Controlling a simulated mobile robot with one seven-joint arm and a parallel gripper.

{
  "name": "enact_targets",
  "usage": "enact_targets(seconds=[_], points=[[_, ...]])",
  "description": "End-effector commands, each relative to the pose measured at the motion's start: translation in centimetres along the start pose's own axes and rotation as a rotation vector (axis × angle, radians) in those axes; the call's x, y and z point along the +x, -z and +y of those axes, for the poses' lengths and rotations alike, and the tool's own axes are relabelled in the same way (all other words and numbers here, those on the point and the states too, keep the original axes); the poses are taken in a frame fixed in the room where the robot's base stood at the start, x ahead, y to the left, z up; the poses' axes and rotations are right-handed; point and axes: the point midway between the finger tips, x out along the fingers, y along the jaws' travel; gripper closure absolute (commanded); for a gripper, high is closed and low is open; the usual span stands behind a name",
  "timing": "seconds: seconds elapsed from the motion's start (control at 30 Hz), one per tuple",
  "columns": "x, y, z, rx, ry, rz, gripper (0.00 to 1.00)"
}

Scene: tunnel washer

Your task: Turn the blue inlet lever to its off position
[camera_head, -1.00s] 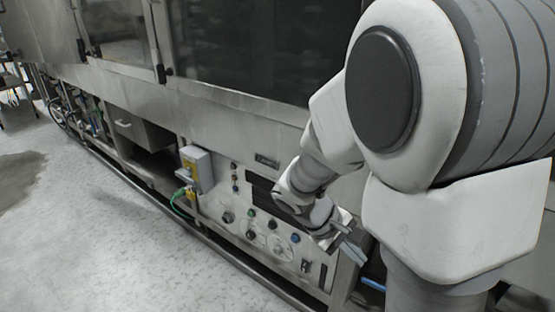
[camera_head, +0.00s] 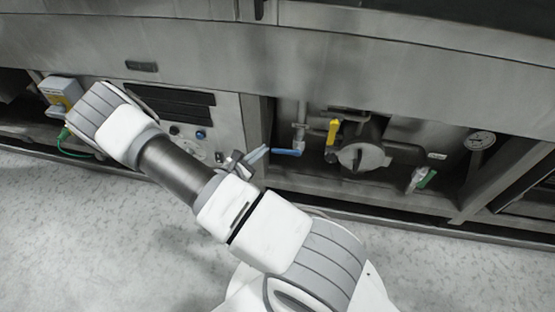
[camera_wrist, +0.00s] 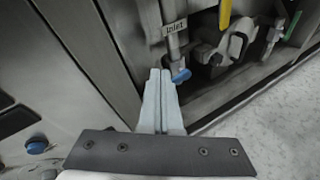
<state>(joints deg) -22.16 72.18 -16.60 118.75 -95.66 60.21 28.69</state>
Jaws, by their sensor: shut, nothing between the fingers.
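The blue inlet lever (camera_head: 287,152) sits low on a vertical pipe in the machine's open bay, and in the head view it lies about level, pointing right to left. In the wrist view the lever (camera_wrist: 181,76) shows just beyond my fingertips, below a pipe tagged "Inlet" (camera_wrist: 174,27). My gripper (camera_head: 266,149) is shut and empty, its two pale fingers side by side. In the head view its tips are close to the lever's left end. In the wrist view my gripper (camera_wrist: 160,72) points toward the lever; I cannot tell whether they touch.
A yellow lever (camera_head: 333,131) stands upright right of the inlet pipe, beside a round grey housing (camera_head: 362,157). A green-handled valve (camera_head: 427,178) and a gauge (camera_head: 481,140) are farther right. A control panel (camera_head: 222,122) is on the left. The speckled floor (camera_head: 60,230) in front is clear.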

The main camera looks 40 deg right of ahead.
Motion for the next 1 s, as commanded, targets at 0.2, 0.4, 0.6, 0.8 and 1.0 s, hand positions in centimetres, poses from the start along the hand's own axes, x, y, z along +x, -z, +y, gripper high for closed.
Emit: enact_targets(seconds=[0.2,0.4,0.6,0.8,1.0], points=[[2.0,6.0,-2.9,-0.246,-0.172,0.031,1.0],[3.2,10.4,-6.0,-0.425,-0.296,0.08,1.0],[3.8,12.4,-7.8,-0.51,-0.351,0.11,1.0],[5.2,13.1,-7.6,-0.516,-0.356,0.114,1.0],[9.0,14.0,-6.5,-0.516,-0.355,0.112,1.0]])
